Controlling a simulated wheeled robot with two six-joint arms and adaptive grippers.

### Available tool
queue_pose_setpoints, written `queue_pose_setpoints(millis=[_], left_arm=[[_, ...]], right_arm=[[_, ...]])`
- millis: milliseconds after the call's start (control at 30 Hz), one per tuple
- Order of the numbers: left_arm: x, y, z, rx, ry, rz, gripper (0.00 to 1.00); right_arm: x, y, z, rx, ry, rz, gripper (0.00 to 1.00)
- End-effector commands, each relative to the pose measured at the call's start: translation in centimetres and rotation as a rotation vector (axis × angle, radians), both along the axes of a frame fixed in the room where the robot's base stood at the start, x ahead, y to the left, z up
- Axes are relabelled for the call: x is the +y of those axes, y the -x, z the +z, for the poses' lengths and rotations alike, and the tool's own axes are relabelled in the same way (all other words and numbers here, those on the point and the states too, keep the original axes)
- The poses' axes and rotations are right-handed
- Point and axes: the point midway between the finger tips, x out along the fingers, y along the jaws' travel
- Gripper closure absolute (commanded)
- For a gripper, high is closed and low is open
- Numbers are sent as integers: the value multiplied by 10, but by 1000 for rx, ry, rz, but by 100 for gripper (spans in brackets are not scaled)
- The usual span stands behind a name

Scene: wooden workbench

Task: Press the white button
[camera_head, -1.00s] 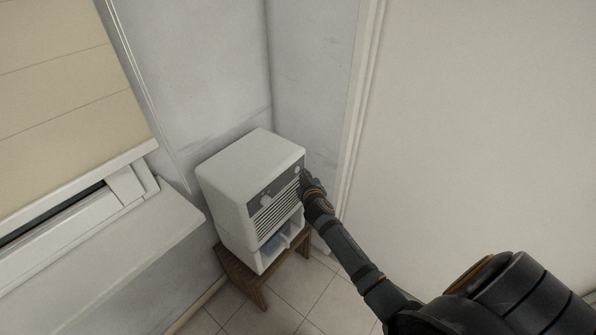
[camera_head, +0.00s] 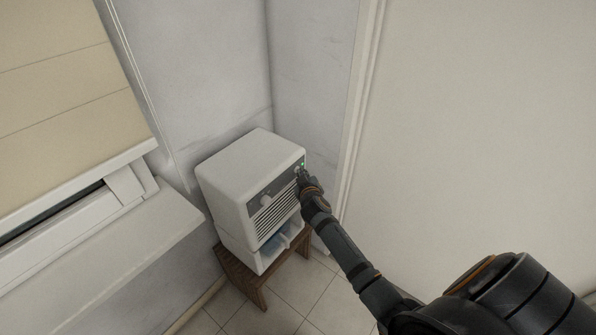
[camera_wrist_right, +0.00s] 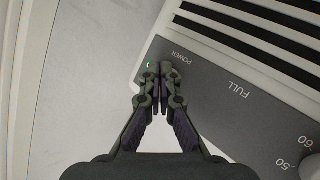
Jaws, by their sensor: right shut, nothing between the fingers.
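A white box-shaped appliance (camera_head: 250,165) has a dark grey control panel (camera_head: 283,185) on its front; the panel also shows in the wrist view (camera_wrist_right: 225,105). My right gripper (camera_head: 300,174) is shut and empty, its tips at the panel's upper right corner. In the wrist view its closed fingertips (camera_wrist_right: 159,72) are beside the POWER label (camera_wrist_right: 177,57). The fingertips cover the white button's place, and I cannot make out the button itself. A small green light (camera_head: 303,164) glows beside the tips; it also shows in the wrist view (camera_wrist_right: 148,66). My left gripper is not in view.
The appliance stands on a small wooden stool (camera_head: 240,272) in a wall corner. A white knob (camera_head: 266,201) is on the panel's left, above a slatted vent (camera_head: 272,218). A white ledge (camera_head: 120,235) lies to the left. Tiled floor (camera_head: 300,285) is below.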

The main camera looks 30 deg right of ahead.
Motion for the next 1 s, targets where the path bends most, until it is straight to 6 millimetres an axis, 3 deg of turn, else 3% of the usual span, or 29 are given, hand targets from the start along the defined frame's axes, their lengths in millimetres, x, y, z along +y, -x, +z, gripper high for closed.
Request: queue_pose_setpoints(millis=[567,1000], left_arm=[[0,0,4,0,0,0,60],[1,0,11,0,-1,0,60]], right_arm=[[-6,13,0,0,1,0,100],[-25,59,0,1,2,1,100]])
